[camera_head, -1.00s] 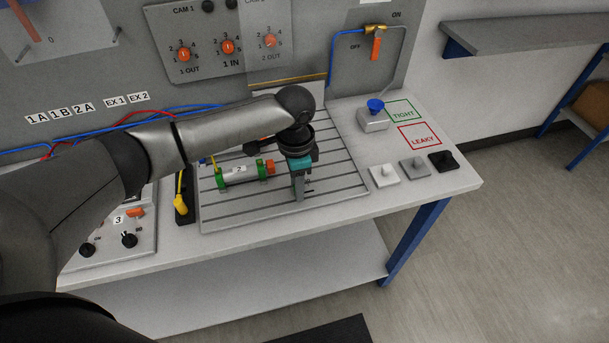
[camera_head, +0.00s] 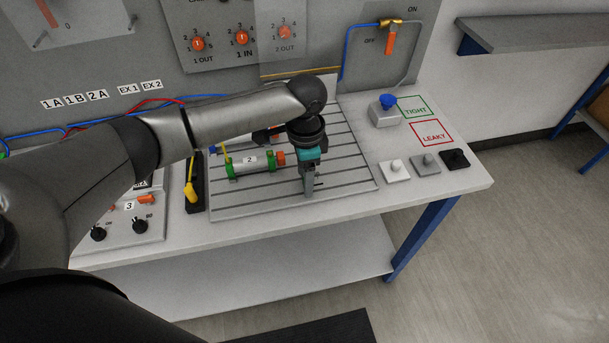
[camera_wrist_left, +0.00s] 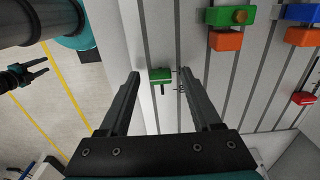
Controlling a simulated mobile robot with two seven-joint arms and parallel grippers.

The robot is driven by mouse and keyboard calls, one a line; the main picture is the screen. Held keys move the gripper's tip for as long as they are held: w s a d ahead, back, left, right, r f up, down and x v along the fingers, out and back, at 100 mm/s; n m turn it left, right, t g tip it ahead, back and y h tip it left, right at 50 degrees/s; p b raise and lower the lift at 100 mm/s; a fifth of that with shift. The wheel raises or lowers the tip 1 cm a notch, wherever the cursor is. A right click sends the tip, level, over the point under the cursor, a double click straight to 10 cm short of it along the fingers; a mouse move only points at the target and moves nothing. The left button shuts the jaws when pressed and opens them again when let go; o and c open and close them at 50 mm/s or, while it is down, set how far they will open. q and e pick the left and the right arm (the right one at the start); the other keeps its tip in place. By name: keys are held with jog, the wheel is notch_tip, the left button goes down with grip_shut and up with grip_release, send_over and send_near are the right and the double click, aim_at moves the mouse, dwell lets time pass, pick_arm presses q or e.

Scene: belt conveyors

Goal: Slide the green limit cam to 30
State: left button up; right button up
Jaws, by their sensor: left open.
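The green limit cam (camera_wrist_left: 160,75) is a small green block with a dark slot, beside scale marks on the grooved plate (camera_wrist_left: 180,25) in the left wrist view. My left gripper (camera_wrist_left: 168,85) is open, with its fingers on either side of the cam and apart from it. In the head view my left gripper (camera_head: 308,190) points down over the front right part of the grooved plate (camera_head: 350,185), and the cam is hidden there. My right gripper (camera_wrist_left: 35,72) shows small at the left of the left wrist view, its fingers apart.
A cylinder with green end mounts and label 2 (camera_head: 250,165) lies left of the left gripper. A yellow-handled lever (camera_head: 191,190) stands farther left. White, grey and black knobbed blocks (camera_head: 425,163) are to the right. Bare table lies in front of the plate.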

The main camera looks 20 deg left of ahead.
pick_arm(q)
notch_tip(320, 180, up, 14)
jog(key=p, duration=0.2)
jog(key=shift+r, duration=0.25)
